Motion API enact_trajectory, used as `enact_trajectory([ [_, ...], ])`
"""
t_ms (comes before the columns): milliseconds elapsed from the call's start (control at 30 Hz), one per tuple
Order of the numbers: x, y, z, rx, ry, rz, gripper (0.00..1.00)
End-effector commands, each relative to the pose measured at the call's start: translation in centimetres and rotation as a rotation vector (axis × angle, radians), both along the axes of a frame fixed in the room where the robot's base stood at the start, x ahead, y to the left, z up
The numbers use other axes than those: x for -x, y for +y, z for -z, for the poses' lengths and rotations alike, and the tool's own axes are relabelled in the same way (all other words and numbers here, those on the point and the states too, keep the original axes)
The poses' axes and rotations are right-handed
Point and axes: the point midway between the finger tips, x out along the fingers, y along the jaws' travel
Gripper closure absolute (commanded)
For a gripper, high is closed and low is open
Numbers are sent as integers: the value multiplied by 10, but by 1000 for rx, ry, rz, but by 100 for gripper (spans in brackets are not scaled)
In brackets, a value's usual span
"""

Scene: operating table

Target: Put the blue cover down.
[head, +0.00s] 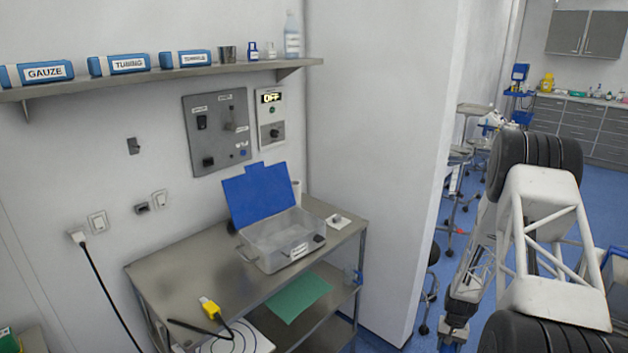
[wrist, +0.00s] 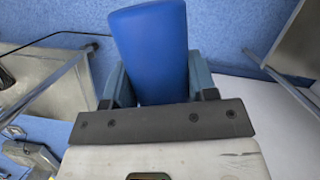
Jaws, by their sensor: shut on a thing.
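The blue cover (head: 258,195) is the lid of a clear plastic box (head: 275,247) on the metal table. It stands raised at the box's back edge, leaning toward the wall, and the box is open. My gripper (wrist: 156,80) is seen from behind in the wrist view, with a finger on each side of a smooth blue, round-ended object (wrist: 150,45). It is shut on this object, which I cannot identify. In the head view my arm reaches down right of the wall corner, away from the box; its fingertips are not clearly seen there.
The metal table (head: 165,277) also carries a yellow plug (head: 210,308) with a dark cable. A shelf (head: 160,76) with labelled boxes hangs above. A white wall corner (head: 380,170) stands between the table and my arm. A stool (head: 432,275) is near the arm.

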Motion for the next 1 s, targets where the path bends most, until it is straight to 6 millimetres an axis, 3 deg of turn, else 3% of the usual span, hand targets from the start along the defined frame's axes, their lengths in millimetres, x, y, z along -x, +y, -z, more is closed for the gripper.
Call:
enact_trajectory([
  [500,-62,119,7,0,-1,-195,74],
  [1000,-101,243,11,0,0,-378,74],
])
